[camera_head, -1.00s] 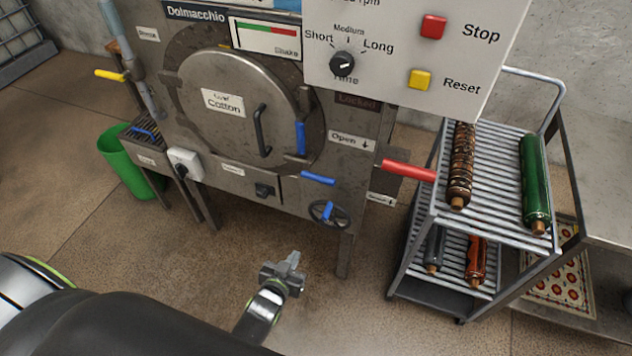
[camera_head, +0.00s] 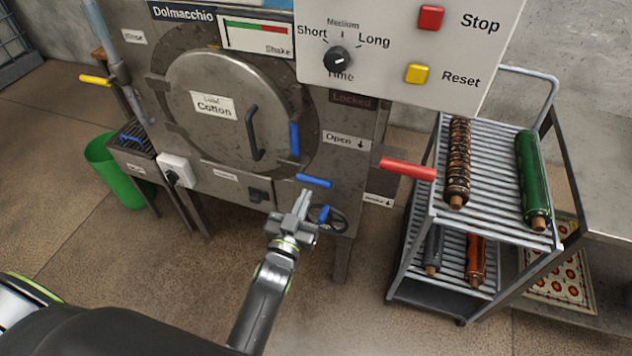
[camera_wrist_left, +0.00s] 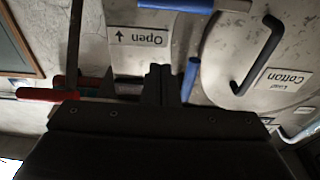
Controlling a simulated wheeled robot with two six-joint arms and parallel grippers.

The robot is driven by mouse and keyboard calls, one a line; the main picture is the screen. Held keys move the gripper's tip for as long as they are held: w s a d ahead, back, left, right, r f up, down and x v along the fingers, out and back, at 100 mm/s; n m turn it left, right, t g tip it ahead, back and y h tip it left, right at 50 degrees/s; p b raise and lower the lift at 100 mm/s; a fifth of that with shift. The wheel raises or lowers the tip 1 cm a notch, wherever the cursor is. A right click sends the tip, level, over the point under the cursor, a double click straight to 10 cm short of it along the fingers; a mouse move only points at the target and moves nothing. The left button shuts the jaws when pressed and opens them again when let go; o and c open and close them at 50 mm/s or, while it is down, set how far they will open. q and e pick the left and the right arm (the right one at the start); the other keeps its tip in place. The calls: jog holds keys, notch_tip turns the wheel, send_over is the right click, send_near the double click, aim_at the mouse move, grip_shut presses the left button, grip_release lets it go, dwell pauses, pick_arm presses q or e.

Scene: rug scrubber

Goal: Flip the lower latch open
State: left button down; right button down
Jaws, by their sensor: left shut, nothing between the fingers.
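A blue handle (camera_head: 295,138) stands upright at the right edge of the round door (camera_head: 205,105). A second blue handle (camera_head: 313,181) lies roughly level below and right of the door. I cannot tell for sure which belongs to the lower latch. My left gripper (camera_head: 304,198) is shut and empty, its tip just below the level handle in the head view; contact cannot be told. In the left wrist view, which is upside down, the upright blue handle (camera_wrist_left: 191,80) shows beside the fingers (camera_wrist_left: 157,82). The level one (camera_wrist_left: 178,4) is cut off at the top edge.
A small handwheel (camera_head: 332,218) sits partly behind my left gripper. A red lever (camera_head: 408,169) sticks out at right. A control panel (camera_head: 400,50) overhangs above. A metal cart (camera_head: 490,165) holding rolls stands at right. A green bin (camera_head: 120,170) stands at left.

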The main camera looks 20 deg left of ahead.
pick_arm(q)
jog(key=b, duration=0.5)
send_over(319, 185)
jog(key=shift+a+r, duration=0.2)
jog(key=shift+r, duration=0.25)
jog(key=shift+s+f, duration=0.15)
jog(key=shift+f, duration=0.45)
jog(key=shift+s+f, duration=0.15)
jog(key=shift+f, duration=0.45)
jog(key=shift+s+f, duration=0.2)
jog(key=shift+f, duration=0.4)
jog(key=shift+d+f+m, duration=0.1)
jog(key=shift+f+m, duration=0.35)
jog(key=shift+m, duration=0.45)
jog(key=m, duration=0.1)
jog(key=f+m+h, duration=0.1)
jog(key=shift+f+m, duration=0.25)
jog(key=shift+m, duration=0.15)
jog(key=a+f+m+g+h+b, duration=0.1)
jog(key=a+f+m, duration=0.3)
jog(key=m, duration=1.1)
jog(key=shift+a+f+g+h+b, duration=0.3)
jog(key=shift+f+g+b, duration=0.15)
jog(key=shift+f, duration=0.6)
jog(key=shift+w+m, duration=0.1)
jog(key=shift+m, duration=0.2)
